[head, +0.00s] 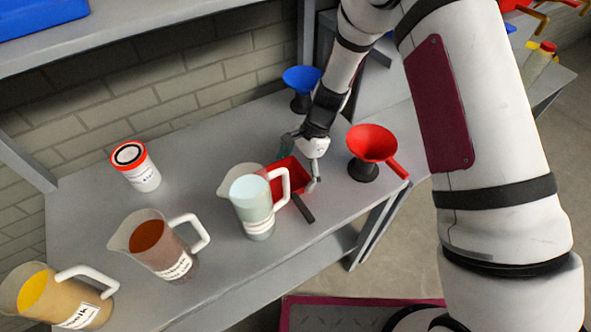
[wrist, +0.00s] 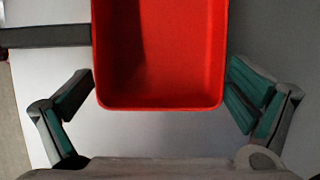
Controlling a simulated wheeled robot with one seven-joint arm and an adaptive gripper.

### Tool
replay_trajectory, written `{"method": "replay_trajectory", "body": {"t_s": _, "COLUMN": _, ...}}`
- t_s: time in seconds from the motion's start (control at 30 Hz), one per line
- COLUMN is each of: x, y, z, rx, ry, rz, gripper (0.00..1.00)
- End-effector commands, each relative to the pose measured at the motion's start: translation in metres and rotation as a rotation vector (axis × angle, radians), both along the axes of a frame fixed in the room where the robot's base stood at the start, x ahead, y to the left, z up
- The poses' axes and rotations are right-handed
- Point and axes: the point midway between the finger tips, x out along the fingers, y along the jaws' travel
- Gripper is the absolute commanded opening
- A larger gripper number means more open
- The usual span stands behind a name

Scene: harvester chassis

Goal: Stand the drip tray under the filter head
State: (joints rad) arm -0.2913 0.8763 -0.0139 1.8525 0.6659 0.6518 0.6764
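The drip tray appears to be the red open box (head: 290,172) with a dark handle (head: 303,207), on the grey bench behind the clear jug. In the wrist view the red tray (wrist: 160,103) fills the upper middle, and its dark handle (wrist: 45,36) points left. My gripper (head: 299,166) is low over the tray. In the wrist view its fingers (wrist: 158,80) are spread, one on each side of the tray's near end. The right finger is very close to the tray wall; I cannot tell whether it touches. I cannot make out a filter head in either view.
A clear jug (head: 257,208) stands just in front of the tray. A red funnel (head: 372,145) is to its right, a blue funnel (head: 301,80) behind. Brown (head: 160,250) and yellow (head: 58,297) jugs and a red-rimmed white canister (head: 143,175) stand left. Bench between canister and clear jug is free.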

Motion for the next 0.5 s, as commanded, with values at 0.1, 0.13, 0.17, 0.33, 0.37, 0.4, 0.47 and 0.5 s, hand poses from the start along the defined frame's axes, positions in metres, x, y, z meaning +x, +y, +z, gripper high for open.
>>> {"method": "replay_trajectory", "body": {"t_s": 0.1, "x": 0.000, "y": 0.000, "z": 0.000, "rx": 0.000, "ry": 0.000, "rz": 0.000, "gripper": 1.00}}
{"method": "replay_trajectory", "body": {"t_s": 0.13, "x": 0.000, "y": 0.000, "z": 0.000, "rx": 0.000, "ry": 0.000, "rz": 0.000, "gripper": 1.00}}
{"method": "replay_trajectory", "body": {"t_s": 0.17, "x": 0.000, "y": 0.000, "z": 0.000, "rx": 0.000, "ry": 0.000, "rz": 0.000, "gripper": 1.00}}
{"method": "replay_trajectory", "body": {"t_s": 0.33, "x": 0.002, "y": -0.001, "z": 0.007, "rx": 0.000, "ry": -0.002, "rz": 0.000, "gripper": 1.00}}
{"method": "replay_trajectory", "body": {"t_s": 0.37, "x": 0.003, "y": -0.002, "z": 0.010, "rx": 0.000, "ry": -0.002, "rz": 0.000, "gripper": 1.00}}
{"method": "replay_trajectory", "body": {"t_s": 0.4, "x": 0.004, "y": -0.004, "z": 0.015, "rx": 0.001, "ry": -0.003, "rz": 0.000, "gripper": 1.00}}
{"method": "replay_trajectory", "body": {"t_s": 0.47, "x": 0.007, "y": -0.007, "z": 0.024, "rx": 0.001, "ry": -0.005, "rz": -0.002, "gripper": 1.00}}
{"method": "replay_trajectory", "body": {"t_s": 0.5, "x": 0.009, "y": -0.009, "z": 0.031, "rx": 0.001, "ry": -0.004, "rz": -0.002, "gripper": 1.00}}
